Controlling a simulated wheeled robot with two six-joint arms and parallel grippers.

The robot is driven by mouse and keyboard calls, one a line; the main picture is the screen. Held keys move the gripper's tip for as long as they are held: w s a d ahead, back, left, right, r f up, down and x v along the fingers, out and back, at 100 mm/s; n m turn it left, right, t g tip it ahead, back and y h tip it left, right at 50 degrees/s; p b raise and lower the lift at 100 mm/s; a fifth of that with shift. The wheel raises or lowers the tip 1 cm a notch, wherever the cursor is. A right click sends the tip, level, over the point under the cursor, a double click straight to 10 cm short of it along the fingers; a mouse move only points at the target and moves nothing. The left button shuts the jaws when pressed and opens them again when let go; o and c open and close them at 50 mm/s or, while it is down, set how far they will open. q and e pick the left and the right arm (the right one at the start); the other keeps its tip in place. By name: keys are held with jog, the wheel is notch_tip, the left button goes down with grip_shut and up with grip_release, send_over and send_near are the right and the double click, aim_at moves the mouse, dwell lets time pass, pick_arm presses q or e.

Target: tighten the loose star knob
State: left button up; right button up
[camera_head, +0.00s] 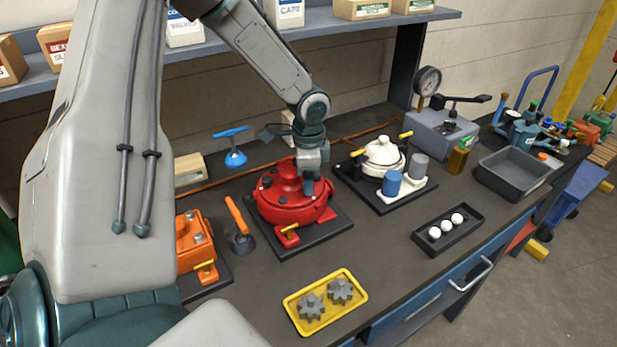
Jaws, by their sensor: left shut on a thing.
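My left gripper (309,181) points down over the red round motor (285,205), which sits on a dark base plate (335,225) in the middle of the bench. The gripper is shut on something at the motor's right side. What it grips is small and hidden behind the fingers, so I cannot tell its shape; a star knob is not clearly visible. My right gripper is not in view.
A yellow tray (352,307) with two grey gears lies in front. A black tray (470,228) holds three white balls. An orange-handled tool (237,215) stands left of the red motor. A grey bin (513,176) is at right. A shelf (340,22) with boxes runs behind.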

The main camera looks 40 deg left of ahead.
pick_arm(q)
jog(key=m, duration=0.4)
jog(key=shift+w+a+r+m+p, duration=0.1)
jog(key=shift+w+r+m+p, duration=0.1)
jog(key=shift+r+m+p, duration=0.1)
jog(key=shift+m, duration=1.9)
jog(key=o, duration=0.9)
jog(key=shift+o, duration=0.5)
jog(key=shift+s+f, duration=0.15)
notch_tip(320, 180, up, 11)
jog(key=b, duration=0.1)
